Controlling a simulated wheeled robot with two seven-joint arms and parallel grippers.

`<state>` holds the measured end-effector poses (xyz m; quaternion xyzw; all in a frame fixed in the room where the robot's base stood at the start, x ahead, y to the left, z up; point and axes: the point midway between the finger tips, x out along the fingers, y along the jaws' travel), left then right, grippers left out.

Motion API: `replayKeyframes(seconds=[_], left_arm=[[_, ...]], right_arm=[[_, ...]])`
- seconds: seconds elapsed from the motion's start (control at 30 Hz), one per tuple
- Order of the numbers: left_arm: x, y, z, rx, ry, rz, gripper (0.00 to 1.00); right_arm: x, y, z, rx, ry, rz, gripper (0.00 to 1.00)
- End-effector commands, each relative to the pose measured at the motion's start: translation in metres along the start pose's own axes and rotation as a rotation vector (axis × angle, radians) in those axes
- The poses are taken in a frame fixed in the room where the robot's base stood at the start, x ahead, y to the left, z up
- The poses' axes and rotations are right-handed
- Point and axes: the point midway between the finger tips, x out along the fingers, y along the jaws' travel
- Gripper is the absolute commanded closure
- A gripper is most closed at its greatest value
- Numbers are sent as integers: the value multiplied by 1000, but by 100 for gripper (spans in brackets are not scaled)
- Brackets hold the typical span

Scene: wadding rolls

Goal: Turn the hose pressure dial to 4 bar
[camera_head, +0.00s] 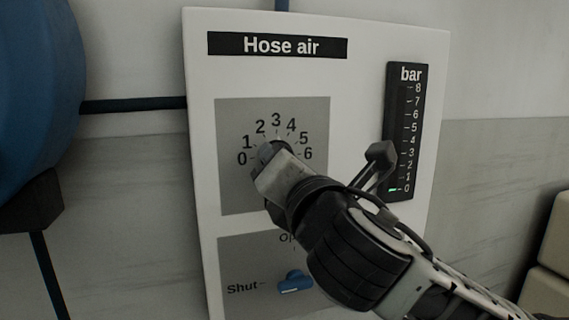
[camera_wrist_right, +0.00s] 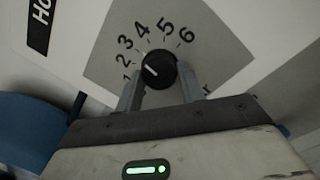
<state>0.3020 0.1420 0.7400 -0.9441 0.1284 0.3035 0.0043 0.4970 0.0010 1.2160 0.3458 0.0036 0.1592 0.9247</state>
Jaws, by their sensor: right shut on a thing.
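The black pressure dial (camera_wrist_right: 160,71) sits on a grey plate marked 0 to 6 on the white "Hose air" panel (camera_head: 330,80). In the head view only a bit of the dial (camera_head: 268,150) shows behind my gripper. My right gripper (camera_head: 279,168) is shut on the dial, one finger on each side, as the right wrist view shows (camera_wrist_right: 159,84). The white mark on the dial points up and left in that view, roughly toward 2 or 3; the exact number is unclear. The bar gauge (camera_head: 406,125) has a green light at 0. My left gripper is out of view.
A blue valve handle (camera_head: 295,281) sits below the dial, beside the label "Shut"; my right arm partly covers its plate. A large blue round object (camera_head: 35,90) stands at the left, with a dark blue pipe (camera_head: 135,104) to the panel. Beige padded blocks (camera_head: 548,270) are at lower right.

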Motion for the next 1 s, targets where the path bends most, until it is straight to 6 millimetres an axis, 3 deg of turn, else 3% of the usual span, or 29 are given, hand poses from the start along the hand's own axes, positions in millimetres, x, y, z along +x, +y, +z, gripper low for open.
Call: replayKeyframes(seconds=[0.5, 1.0], left_arm=[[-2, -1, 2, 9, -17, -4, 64], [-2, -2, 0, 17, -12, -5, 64]], right_arm=[[0, 2, 0, 348, -20, -30, 84], [0, 1, 0, 415, -27, -36, 84]])
